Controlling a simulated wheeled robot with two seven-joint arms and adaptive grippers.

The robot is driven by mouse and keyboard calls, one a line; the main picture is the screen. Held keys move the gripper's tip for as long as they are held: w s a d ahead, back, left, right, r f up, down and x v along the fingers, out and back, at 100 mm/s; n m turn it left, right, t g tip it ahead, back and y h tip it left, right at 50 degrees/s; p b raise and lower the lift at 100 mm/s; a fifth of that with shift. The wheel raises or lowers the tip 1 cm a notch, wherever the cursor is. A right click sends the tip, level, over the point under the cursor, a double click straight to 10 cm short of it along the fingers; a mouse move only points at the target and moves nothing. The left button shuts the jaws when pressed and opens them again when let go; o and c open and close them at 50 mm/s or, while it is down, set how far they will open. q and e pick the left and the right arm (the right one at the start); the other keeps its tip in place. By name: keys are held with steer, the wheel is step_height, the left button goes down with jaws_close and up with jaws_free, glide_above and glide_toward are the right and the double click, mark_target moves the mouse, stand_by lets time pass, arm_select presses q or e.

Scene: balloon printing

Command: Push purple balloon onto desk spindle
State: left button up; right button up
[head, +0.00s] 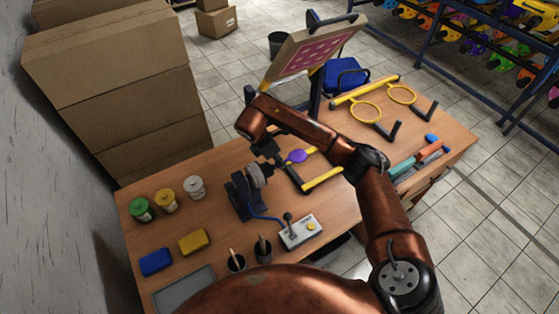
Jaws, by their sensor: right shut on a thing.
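The purple balloon (297,156) is small and round, just right of my right gripper (271,158), near the middle of the desk. My right gripper hangs down from my bent arm and is shut on the balloon; the fingers and the gripped part are small and dark. The desk spindle (256,176), a pale grey disc on a dark machine (241,196), stands just below and left of the gripper. The balloon appears apart from the spindle, though the gap is hard to judge. My left gripper is not in view.
A control box with a lever (300,231) stands in front of the machine. Yellow-framed tools (322,179) lie beside the balloon. Green, yellow and white jars (167,201) stand at left. A pink screen frame (312,50) rises behind. My right arm crosses over the desk's right half.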

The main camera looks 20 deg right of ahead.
steer(key=shift+a, duration=0.1)
stand_by(0.6)
steer(key=shift+a, duration=0.4)
stand_by(0.3)
steer(key=o, duration=0.8)
steer(key=shift+c, duration=0.2)
